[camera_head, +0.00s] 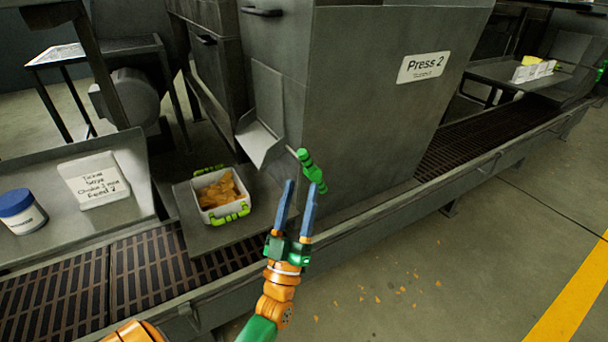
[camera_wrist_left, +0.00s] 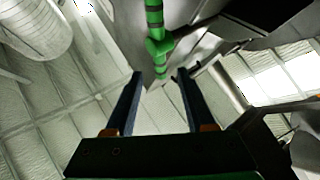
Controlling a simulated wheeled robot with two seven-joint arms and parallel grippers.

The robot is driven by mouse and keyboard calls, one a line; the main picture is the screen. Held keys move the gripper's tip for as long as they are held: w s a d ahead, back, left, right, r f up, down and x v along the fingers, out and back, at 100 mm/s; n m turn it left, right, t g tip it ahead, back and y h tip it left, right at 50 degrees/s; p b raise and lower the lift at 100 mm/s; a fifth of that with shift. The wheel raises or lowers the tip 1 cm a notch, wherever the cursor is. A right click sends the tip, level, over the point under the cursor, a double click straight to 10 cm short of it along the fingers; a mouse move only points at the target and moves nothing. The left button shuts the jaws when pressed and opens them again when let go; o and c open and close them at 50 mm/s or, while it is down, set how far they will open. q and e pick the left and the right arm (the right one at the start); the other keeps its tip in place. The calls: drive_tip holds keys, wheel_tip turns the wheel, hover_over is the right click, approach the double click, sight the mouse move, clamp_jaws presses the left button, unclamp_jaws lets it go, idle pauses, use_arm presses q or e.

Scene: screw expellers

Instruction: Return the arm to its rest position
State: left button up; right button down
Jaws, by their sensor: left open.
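My left gripper (camera_head: 299,204) is open, its two blue fingers pointing up in front of the grey Press 2 machine (camera_head: 360,90). The fingers look empty. A green handle-like part (camera_head: 311,171) shows just beyond the fingertips in the head view. In the left wrist view my left gripper (camera_wrist_left: 158,76) is open, and a green part (camera_wrist_left: 156,45) shows above and between the fingertips. I cannot tell whether it touches them. My right gripper is not in view.
A white tub (camera_head: 219,217) with green clips holds orange-brown pieces under the metal chute (camera_head: 260,142). A slotted walkway (camera_head: 150,270) runs along the front. Small crumbs lie on the floor (camera_head: 470,270).

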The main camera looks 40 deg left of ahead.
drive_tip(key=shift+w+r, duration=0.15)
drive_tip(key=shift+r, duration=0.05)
